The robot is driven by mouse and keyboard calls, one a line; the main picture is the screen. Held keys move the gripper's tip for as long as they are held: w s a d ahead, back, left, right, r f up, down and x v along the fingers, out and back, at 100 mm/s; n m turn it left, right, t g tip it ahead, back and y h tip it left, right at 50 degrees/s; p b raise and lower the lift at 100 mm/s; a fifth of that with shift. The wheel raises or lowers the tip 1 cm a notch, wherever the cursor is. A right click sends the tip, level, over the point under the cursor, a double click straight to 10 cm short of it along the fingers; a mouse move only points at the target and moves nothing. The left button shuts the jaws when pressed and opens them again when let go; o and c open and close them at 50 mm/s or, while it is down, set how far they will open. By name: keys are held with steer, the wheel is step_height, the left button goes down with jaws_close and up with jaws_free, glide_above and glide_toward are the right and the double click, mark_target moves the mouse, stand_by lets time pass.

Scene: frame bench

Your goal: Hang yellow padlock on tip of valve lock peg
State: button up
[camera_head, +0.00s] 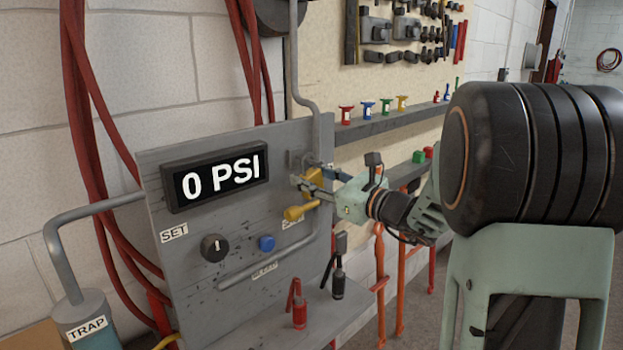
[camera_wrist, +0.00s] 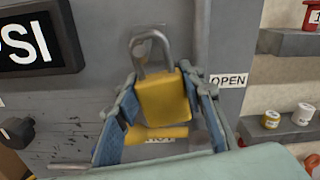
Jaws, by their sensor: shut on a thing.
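The yellow padlock (camera_wrist: 163,100) is upright between the two fingers of my gripper (camera_wrist: 162,112) in the wrist view, its grey shackle (camera_wrist: 166,50) pointing up. A round grey peg end (camera_wrist: 141,47) shows within the shackle's loop; I cannot tell whether the shackle is around the peg or only in front of it. In the head view the padlock (camera_head: 313,182) is partly hidden by my gripper (camera_head: 315,184), close to the grey panel. The yellow valve handle (camera_wrist: 155,134) lies just below the padlock; it also shows in the head view (camera_head: 300,211).
The grey panel (camera_head: 190,235) carries a 0 PSI display (camera_head: 216,181), a black knob (camera_head: 214,247) and a blue button (camera_head: 266,243). Small red (camera_head: 299,313) and black (camera_head: 338,285) items stand on the ledge below. Shelves with small parts are to the right.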

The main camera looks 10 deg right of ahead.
steer(key=shift+r, duration=0.1)
stand_by(0.3)
steer(key=o, duration=1.4)
